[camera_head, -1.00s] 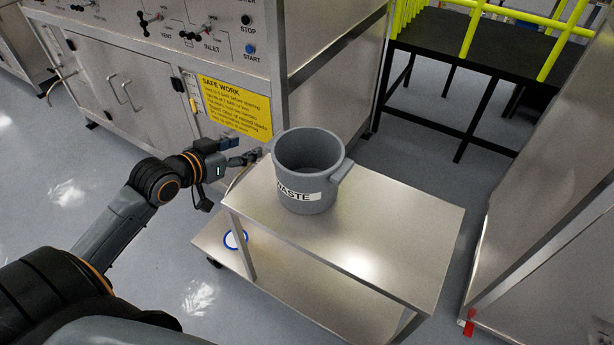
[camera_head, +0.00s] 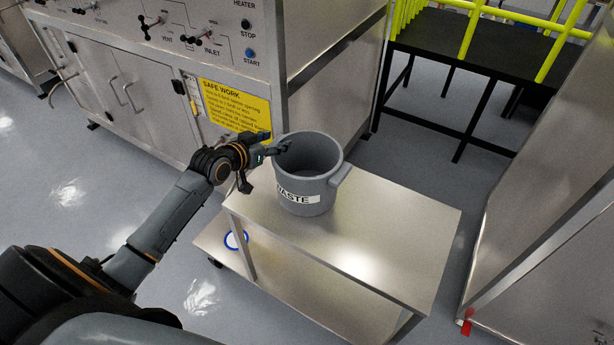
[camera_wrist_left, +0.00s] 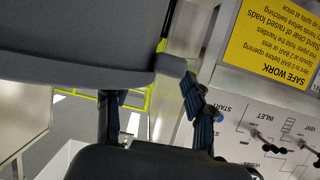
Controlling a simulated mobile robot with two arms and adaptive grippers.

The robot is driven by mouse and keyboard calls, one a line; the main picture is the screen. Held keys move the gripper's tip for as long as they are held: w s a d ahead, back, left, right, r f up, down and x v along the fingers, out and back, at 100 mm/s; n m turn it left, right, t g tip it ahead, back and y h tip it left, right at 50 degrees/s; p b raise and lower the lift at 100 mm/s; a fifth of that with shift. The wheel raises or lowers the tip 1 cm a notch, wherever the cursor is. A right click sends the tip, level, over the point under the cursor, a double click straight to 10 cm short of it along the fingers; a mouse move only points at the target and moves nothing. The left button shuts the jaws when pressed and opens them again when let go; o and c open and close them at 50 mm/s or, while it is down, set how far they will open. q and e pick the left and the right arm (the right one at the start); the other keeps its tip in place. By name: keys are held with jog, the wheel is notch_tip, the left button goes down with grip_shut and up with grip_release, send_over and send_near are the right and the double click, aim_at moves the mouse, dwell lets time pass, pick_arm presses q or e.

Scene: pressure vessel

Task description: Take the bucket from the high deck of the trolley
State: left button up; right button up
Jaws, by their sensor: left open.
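The grey bucket (camera_head: 305,178) with a WASTE label stands upright on the high deck of the steel trolley (camera_head: 395,235), near its back left corner. One lug handle (camera_head: 341,175) shows on its right side; the left one is hidden behind my gripper in the head view. My left gripper (camera_head: 279,147) is open at the bucket's left rim. In the left wrist view the bucket (camera_wrist_left: 75,40) fills the upper left, and its handle (camera_wrist_left: 170,66) lies near the gap between the spread fingers (camera_wrist_left: 158,118). I cannot tell if they touch. My right gripper is out of view.
A steel control cabinet (camera_head: 330,110) with a yellow SAFE WORK sign (camera_head: 233,105) stands close behind the trolley. A blue-rimmed round item (camera_head: 236,240) is on the lower deck. A steel panel (camera_head: 550,210) rises at right. The high deck's right part is clear.

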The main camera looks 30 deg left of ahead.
pick_arm(q)
jog(key=shift+w+f, duration=0.25)
jog(key=shift+w, duration=0.35)
jog(key=shift+c, duration=0.6)
grip_shut()
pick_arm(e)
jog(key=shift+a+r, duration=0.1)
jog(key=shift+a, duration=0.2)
pick_arm(q)
jog(key=shift+r, duration=0.25)
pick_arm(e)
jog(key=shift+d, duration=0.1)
